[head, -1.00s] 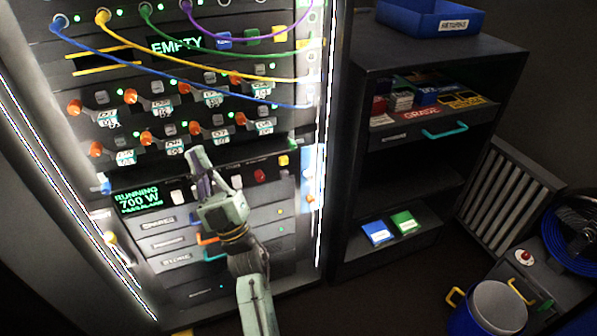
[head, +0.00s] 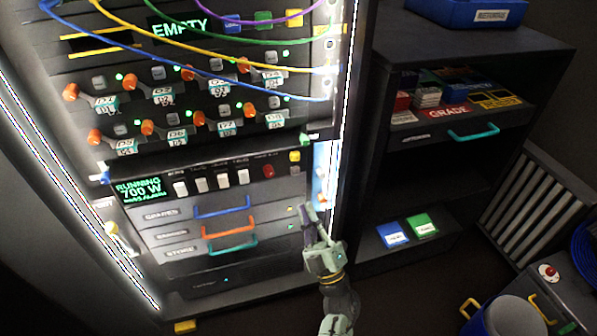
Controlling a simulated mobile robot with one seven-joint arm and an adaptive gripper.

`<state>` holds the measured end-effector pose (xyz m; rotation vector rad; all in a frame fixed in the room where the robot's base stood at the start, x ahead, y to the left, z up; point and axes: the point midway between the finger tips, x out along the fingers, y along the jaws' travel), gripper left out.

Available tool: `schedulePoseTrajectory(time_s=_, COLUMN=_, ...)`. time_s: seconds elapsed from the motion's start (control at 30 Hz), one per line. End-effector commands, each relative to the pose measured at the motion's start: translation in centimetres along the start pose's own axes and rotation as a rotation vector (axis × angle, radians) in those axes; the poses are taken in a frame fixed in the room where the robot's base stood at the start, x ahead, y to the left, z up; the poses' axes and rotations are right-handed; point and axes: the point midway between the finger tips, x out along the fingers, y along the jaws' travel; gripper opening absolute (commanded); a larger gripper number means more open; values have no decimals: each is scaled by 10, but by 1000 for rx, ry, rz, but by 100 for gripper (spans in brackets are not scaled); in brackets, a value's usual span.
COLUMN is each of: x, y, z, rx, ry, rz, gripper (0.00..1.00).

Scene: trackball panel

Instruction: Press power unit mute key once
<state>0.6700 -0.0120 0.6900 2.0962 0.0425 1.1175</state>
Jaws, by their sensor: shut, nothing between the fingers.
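The power unit (head: 215,168) spans the rack below the rows of orange knobs. Its green display (head: 138,190) reads "RUNNING 700 W", with a smaller third line I cannot read surely. To the right of the display are several white keys (head: 201,185), a red button (head: 268,171) and a yellow key (head: 294,156). Their labels are too small to tell which one is mute. My gripper (head: 309,211) is shut and empty. In the picture it is below and right of the keys, by the right ends of the drawers, apart from every key.
Below the unit are drawers with blue (head: 222,207), orange (head: 228,230) and teal (head: 233,248) handles. Coloured cables (head: 190,73) hang across the upper rack. A dark shelf (head: 400,180) stands at right, with a bin (head: 500,318) before it.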

Motion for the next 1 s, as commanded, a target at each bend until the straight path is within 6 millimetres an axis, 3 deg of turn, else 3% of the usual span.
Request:
schedulePoseTrajectory(time_s=0.27, x=4, y=-2, z=3, rx=1, ry=1, rz=2, gripper=0)
schedulePoseTrajectory(time_s=0.7, x=44, y=-32, z=32, rx=1, ry=3, rz=2, gripper=0)
schedulePoseTrajectory(time_s=1.0, x=60, y=-44, z=44, rx=1, ry=1, rz=2, gripper=0)
